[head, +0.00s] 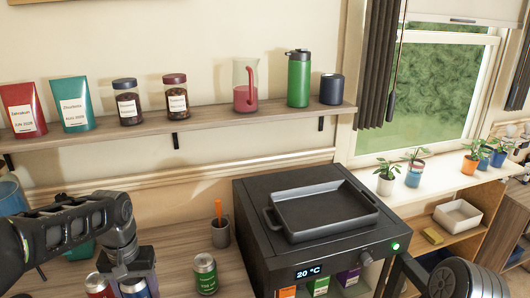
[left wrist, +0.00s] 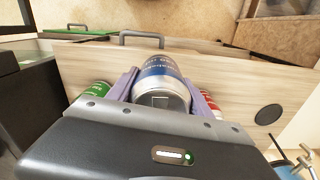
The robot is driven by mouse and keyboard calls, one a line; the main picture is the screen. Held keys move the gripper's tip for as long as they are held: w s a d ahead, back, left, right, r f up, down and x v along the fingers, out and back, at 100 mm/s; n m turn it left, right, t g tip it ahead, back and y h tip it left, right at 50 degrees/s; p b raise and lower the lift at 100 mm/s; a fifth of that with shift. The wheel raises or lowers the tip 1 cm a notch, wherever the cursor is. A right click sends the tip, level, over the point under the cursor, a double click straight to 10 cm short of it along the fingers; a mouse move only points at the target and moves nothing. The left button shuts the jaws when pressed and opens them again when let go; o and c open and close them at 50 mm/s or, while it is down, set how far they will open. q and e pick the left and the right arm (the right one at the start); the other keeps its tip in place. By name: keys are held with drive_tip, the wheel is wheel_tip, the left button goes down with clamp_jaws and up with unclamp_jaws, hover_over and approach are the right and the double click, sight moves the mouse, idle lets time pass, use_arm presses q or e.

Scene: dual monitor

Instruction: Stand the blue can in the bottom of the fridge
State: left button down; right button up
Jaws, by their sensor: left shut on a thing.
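The blue can (left wrist: 165,70) is between the purple fingers of my left gripper (left wrist: 160,85) in the left wrist view. The gripper is shut on it. In the head view the silver top of the can (head: 133,287) shows at the bottom edge below the left gripper (head: 128,280); its lower part is cut off. I cannot tell whether its base touches the worktop. I cannot make out a fridge for certain in either view. Part of my right arm shows at the bottom right, but its gripper is out of view.
A red can (head: 98,285) stands close beside the held can, and a green can (head: 205,274) stands to the right. A grey cup (head: 220,232) is behind. A black appliance (head: 300,255) showing 20 °C carries a tray (head: 325,208). A wall shelf (head: 210,118) runs above.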

use_arm(q)
drive_tip(key=w+d+f+m, duration=0.1)
drive_tip(key=w+d+f, duration=0.1)
drive_tip(key=d, duration=0.3)
drive_tip(key=w+d+f+m, duration=0.1)
drive_tip(key=w+d+f, duration=0.1)
drive_tip(key=d, duration=0.4)
drive_tip(key=shift+w+f, duration=0.2)
drive_tip(key=shift+w, duration=0.65)
